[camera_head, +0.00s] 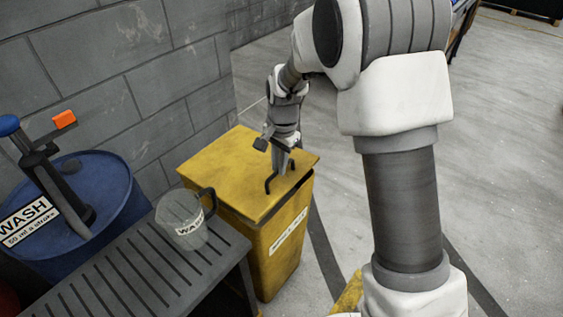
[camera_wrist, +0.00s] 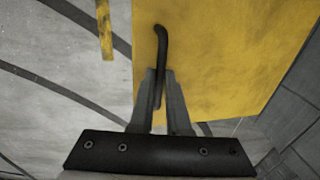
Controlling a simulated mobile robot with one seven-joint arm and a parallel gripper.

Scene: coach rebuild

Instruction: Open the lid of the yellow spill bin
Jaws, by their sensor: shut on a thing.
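The yellow spill bin (camera_head: 270,262) stands against the grey block wall, with a pale label on its front. Its yellow lid (camera_head: 232,165) lies across the top; I cannot tell whether there is a gap under it. A black bar handle (camera_head: 268,184) sits on the lid near its right edge. My gripper (camera_head: 281,170) points down at this handle from above. In the wrist view, the two fingers of my gripper (camera_wrist: 161,80) are closed around the middle of the handle (camera_wrist: 161,42), whose far end stands clear beyond them. The lid (camera_wrist: 215,55) fills the area behind.
A slatted grey bench (camera_head: 130,280) stands close on the bin's left, with a grey WASH jug (camera_head: 181,214) on it. A blue drum (camera_head: 105,190) with a pump is farther left. The floor (camera_head: 500,130) to the right is open.

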